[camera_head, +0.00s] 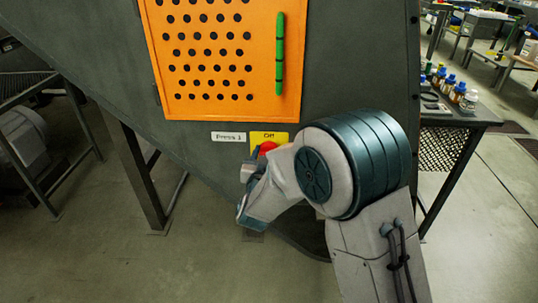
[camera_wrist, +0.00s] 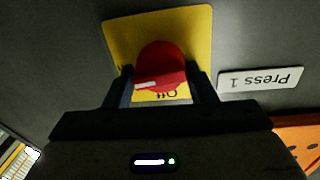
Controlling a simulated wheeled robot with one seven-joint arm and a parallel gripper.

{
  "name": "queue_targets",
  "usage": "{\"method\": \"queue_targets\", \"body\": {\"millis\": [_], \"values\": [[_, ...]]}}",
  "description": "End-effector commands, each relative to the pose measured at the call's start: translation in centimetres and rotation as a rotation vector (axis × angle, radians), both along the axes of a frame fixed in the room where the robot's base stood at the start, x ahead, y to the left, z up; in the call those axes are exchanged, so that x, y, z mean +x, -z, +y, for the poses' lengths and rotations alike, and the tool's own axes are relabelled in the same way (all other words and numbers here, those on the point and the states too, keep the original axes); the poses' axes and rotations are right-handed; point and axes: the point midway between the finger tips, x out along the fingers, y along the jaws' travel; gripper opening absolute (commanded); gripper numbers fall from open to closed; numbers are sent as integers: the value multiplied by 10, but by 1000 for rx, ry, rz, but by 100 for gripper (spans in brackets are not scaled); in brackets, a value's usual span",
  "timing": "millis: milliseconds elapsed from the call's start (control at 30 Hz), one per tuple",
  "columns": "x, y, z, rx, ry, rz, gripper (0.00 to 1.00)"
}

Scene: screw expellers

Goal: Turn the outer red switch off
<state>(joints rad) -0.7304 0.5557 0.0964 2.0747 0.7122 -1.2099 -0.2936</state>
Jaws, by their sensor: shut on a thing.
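The red switch (camera_head: 267,147) is a round red knob on a yellow plate (camera_head: 281,138) marked "Off", on the grey machine panel below the orange door. My gripper (camera_head: 250,168) is at the switch from below, and my wrist hides part of it. In the wrist view the red knob (camera_wrist: 160,67) sits between the two dark fingers of my gripper (camera_wrist: 161,84), which are shut on its sides. A white mark on the knob lies near level, slightly tilted. The word "Off" shows upside down below the knob on the yellow plate (camera_wrist: 192,32).
A white "Press 1" label (camera_head: 231,137) is left of the yellow plate. An orange perforated door (camera_head: 215,100) with a green handle (camera_head: 280,55) is above. A table (camera_head: 455,112) with bottles stands at the right. Machine legs (camera_head: 135,172) stand at the left over open floor.

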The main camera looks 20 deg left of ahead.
Motion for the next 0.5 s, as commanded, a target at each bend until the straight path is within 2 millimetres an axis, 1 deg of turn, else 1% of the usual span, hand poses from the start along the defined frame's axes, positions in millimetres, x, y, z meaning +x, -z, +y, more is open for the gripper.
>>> {"method": "queue_targets", "body": {"millis": [33, 500], "values": [[-1, -1, 3, -29, -6, -9, 28], [-2, -1, 6, -448, -9, -113, 28]]}}
